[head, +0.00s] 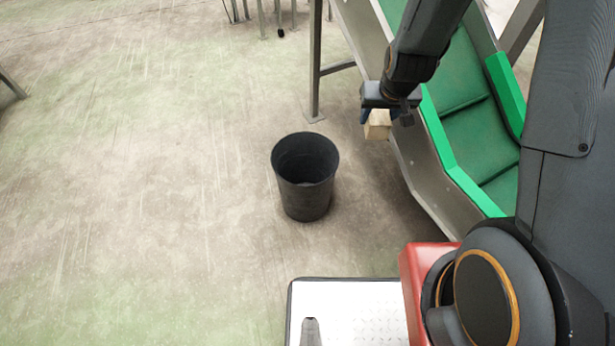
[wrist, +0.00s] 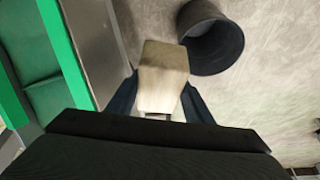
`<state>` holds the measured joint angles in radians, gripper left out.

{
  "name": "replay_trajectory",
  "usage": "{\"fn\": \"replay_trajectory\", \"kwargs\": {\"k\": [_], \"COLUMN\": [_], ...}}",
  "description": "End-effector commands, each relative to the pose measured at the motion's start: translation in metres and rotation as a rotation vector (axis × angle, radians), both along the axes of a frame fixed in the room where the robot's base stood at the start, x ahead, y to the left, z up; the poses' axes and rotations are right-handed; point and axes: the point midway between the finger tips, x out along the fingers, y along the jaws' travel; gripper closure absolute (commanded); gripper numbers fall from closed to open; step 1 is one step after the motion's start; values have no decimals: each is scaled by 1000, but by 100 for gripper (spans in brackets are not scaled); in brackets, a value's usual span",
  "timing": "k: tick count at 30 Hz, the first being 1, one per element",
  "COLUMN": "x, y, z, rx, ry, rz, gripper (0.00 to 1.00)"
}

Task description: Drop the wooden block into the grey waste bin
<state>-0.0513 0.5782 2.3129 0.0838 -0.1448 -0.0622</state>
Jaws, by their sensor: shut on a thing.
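The wooden block (head: 377,126) is a pale, light-brown piece held below my gripper (head: 378,114) in the head view. In the wrist view the block (wrist: 163,78) sits between the two dark fingers of my gripper (wrist: 160,95), which is shut on it. The grey waste bin (head: 306,185) stands upright on the floor, dark and open at the top, to the left of and nearer than the block in the head view. In the wrist view the bin (wrist: 215,45) is to the upper right of the block. The block is outside the bin, in the air.
A conveyor with a green belt (head: 465,125) and metal side frame (head: 415,165) runs close on the right of my gripper. A metal leg (head: 314,65) stands behind the bin. The concrete floor (head: 140,180) left of the bin is clear.

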Motion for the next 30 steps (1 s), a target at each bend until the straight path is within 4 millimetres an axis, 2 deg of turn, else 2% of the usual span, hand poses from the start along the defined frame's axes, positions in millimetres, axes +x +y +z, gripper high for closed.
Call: {"fn": "replay_trajectory", "kwargs": {"k": [1, 6, 12, 18, 24, 30], "x": [13, 47, 80, 99, 107, 108], "y": [12, 54, 107, 151, 175, 178], "z": [-25, -84, -151, -205, -228, -233], "rx": [-1, -4, -3, 0, 3, 3], "ry": [1, 0, 0, 2, 2, 1], "rz": [16, 61, 115, 156, 176, 180], "gripper": [79, 79, 79, 79, 79, 79]}}
